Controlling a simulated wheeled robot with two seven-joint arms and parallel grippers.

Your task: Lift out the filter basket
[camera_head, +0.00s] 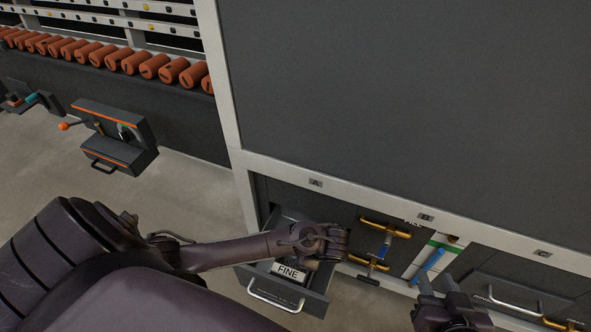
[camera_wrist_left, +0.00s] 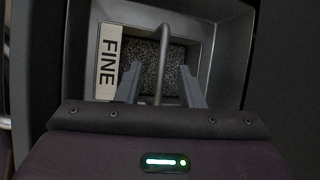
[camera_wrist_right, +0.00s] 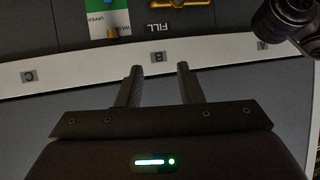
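The filter basket (camera_wrist_left: 176,56) sits in the pulled-out drawer (camera_head: 317,304) below plate A. It has a dark speckled inside, a FINE label (camera_head: 288,272) and an upright bar handle (camera_wrist_left: 164,45). My left gripper (camera_wrist_left: 159,70) is over the basket. Its fingers are open, one on each side of the handle, with gaps showing on both sides. In the head view my left wrist hides part of the basket and the fingertips. My right gripper (camera_wrist_right: 159,69) is open and empty in front of plate B; it also shows at the lower right of the head view (camera_head: 437,283).
A grey cabinet panel (camera_head: 400,90) rises above the drawer. To the drawer's right are a yellow-handled FILL valve (camera_head: 385,229), a blue-handled part (camera_head: 428,266) and a closed RINSE drawer (camera_head: 515,290). An orange-trimmed box (camera_head: 115,135) stands at left.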

